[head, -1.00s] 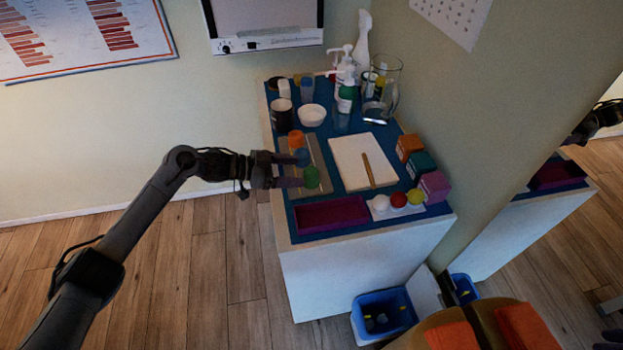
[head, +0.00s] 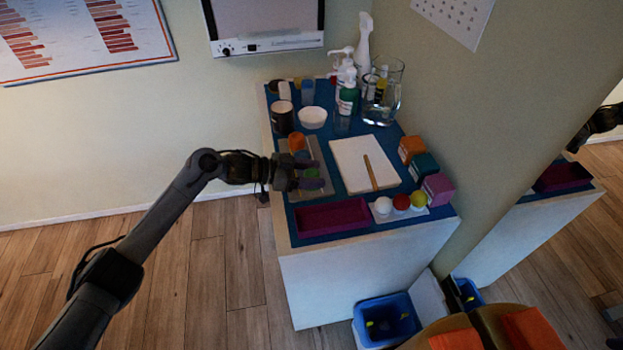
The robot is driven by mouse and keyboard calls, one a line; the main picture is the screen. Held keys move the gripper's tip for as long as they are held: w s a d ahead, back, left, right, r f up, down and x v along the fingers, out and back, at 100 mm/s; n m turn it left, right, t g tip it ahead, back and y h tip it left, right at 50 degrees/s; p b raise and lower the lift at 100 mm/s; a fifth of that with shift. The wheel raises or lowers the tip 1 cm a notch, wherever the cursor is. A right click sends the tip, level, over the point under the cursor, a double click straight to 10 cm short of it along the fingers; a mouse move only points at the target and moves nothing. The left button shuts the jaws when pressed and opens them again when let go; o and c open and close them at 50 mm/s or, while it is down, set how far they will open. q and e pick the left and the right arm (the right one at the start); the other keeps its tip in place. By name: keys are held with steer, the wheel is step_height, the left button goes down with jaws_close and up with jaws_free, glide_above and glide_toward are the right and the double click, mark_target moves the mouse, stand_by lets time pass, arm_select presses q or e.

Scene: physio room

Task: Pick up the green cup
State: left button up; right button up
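The green cup (head: 312,173) is small and stands on a grey tray (head: 318,154) on the blue-topped cabinet. An orange cup (head: 297,141) stands on the same tray, behind it. A blue cup beside it is now mostly hidden by my gripper. My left gripper (head: 311,174) reaches in from the left, with its two fingers apart on the near and far sides of the green cup. The fingers cover part of the cup. I cannot tell whether they touch it. My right gripper is not in view.
A purple tray (head: 332,216) lies at the near edge. A white pad (head: 364,163) with a wooden stick, coloured balls (head: 401,202) and small boxes (head: 412,150) lie to the right. A dark mug (head: 282,117), white bowl (head: 312,117), bottles and glass jug (head: 383,95) stand behind.

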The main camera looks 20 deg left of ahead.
arm_select(q)
steer(key=c, duration=0.7)
steer(key=shift+r, duration=0.1)
